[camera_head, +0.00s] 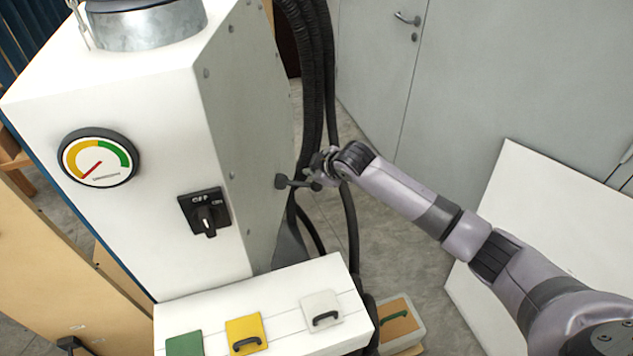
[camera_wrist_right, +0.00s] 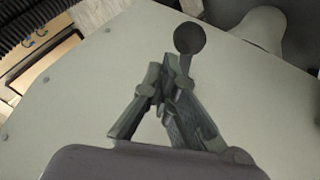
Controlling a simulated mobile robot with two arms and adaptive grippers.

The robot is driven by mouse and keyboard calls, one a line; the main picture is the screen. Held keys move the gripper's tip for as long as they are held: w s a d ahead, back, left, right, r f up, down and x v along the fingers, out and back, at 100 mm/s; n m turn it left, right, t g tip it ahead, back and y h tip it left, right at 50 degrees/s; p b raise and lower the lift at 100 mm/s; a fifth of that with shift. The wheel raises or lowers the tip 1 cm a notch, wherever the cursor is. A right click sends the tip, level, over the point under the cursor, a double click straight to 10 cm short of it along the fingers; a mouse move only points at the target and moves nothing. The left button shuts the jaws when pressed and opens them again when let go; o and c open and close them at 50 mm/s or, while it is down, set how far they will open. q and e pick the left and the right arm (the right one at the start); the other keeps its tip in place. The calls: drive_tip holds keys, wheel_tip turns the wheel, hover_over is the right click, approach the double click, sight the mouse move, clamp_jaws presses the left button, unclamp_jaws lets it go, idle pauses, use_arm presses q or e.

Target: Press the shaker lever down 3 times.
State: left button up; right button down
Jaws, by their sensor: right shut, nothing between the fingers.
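The shaker lever (camera_head: 283,182) is a short dark lever on the grey side panel of the white machine (camera_head: 130,235). A dark round end and short rod of the lever (camera_wrist_right: 190,39) show just beyond my fingertips in the right wrist view. My right gripper (camera_head: 318,172) is beside the lever, close to the panel. In the wrist view its fingers (camera_wrist_right: 163,82) are shut with nothing between them. I cannot tell whether they touch the lever, as the fingers hide part of it. My left gripper is not in view.
Black hoses (camera_head: 330,80) hang behind my right gripper. The machine's front has a gauge (camera_head: 98,158) and a rotary switch (camera_head: 206,212). A white box front with coloured handled lids (camera_head: 246,335) stands below. Open floor (camera_head: 405,250) lies to the right.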

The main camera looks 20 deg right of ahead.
sight(315, 185)
drive_tip(key=shift+f, duration=0.1)
idle(0.7)
drive_tip(key=shift+f, duration=0.35)
drive_tip(key=shift+s+f+b, duration=0.1)
drive_tip(key=shift+f+b, duration=0.7)
drive_tip(key=shift+f, duration=1.25)
idle(1.6)
idle(0.5)
drive_tip(key=shift+r+p, duration=2.4)
drive_tip(key=shift+r, duration=0.1)
wheel_tip(315, 185, up, 5)
drive_tip(key=p, duration=0.5)
